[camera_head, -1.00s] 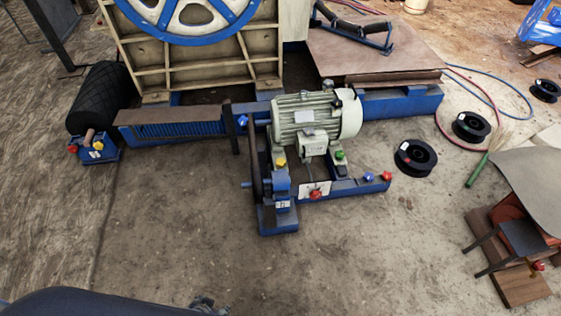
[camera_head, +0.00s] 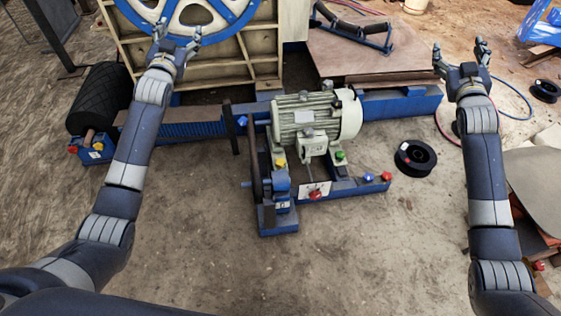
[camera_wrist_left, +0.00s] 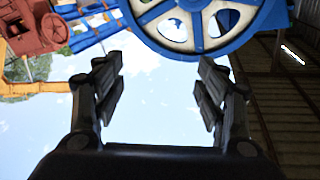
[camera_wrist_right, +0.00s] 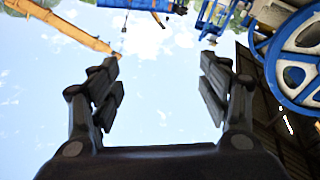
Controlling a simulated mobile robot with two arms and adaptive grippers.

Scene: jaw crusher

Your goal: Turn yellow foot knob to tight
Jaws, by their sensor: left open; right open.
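The yellow foot knob (camera_head: 280,163) sits at the left foot of the grey-green motor (camera_head: 306,118), in the middle of the head view. A green knob (camera_head: 340,156) is at the motor's right foot. How tight the yellow knob is cannot be told. My left gripper (camera_head: 177,38) is raised, open and empty, up and left of the motor in the picture, in front of the big blue wheel. My right gripper (camera_head: 459,52) is raised, open and empty, up and right of the motor. Both wrist views show spread fingers against the sky, with no knob in view.
A red knob (camera_head: 316,194), a blue knob (camera_head: 368,177) and another red knob (camera_head: 386,176) are along the blue base frame. A dark belt guard stands left of the motor. A black spool (camera_head: 415,158) lies to the right. The floor in front is clear.

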